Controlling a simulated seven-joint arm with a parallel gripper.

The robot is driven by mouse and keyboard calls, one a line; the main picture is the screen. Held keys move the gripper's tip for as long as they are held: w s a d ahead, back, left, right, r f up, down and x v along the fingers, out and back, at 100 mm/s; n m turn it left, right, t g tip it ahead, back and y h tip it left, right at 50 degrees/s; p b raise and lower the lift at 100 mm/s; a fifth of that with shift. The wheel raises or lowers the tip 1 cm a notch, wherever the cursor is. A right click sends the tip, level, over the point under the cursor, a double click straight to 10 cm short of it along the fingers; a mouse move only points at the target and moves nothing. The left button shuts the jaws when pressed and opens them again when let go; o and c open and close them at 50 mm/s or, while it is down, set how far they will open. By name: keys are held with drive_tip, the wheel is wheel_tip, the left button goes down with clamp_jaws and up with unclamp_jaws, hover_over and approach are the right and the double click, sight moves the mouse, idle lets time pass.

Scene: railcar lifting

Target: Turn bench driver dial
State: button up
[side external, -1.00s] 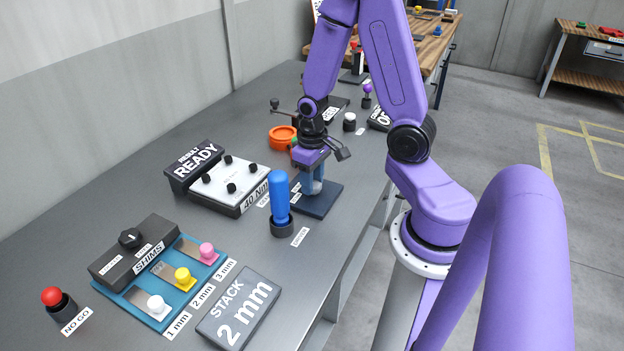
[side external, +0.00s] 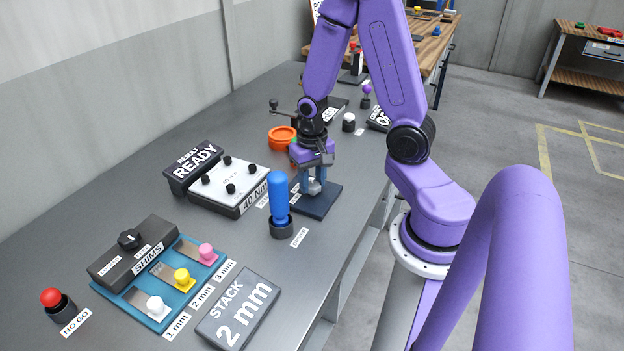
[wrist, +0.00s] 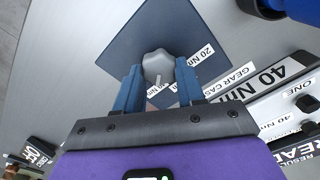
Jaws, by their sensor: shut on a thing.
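The grey lobed dial (wrist: 158,68) sits on a dark blue square base plate (wrist: 125,45), with a "20 Nm" label beside it. In the side external view the dial (side external: 313,186) shows low between my fingers above the base plate (side external: 325,203). My gripper (wrist: 159,80) points down at the plate, with its blue fingers on either side of the dial, shut on it. It also shows in the side external view (side external: 313,183). The blue-handled driver (side external: 279,200) stands upright in its dark holder just left of the dial plate.
A "READY" result box (side external: 194,166) and a white panel with black knobs (side external: 229,184) stand to the left. An orange ring (side external: 281,138) lies behind my gripper. Shims (side external: 182,279) and a "STACK 2 mm" sign (side external: 238,312) are nearer the camera.

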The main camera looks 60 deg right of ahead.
sight(311, 186)
drive_tip(key=o, duration=1)
drive_tip(key=shift+o, duration=0.2)
wheel_tip(311, 186, up, 18)
drive_tip(key=shift+f, duration=0.25)
drive_tip(key=s+a+f+n, duration=0.4)
drive_tip(key=s+a+n, duration=1)
drive_tip(key=n, duration=0.5)
drive_tip(key=shift+a+f, duration=0.15)
drive_tip(key=shift+a, duration=0.6)
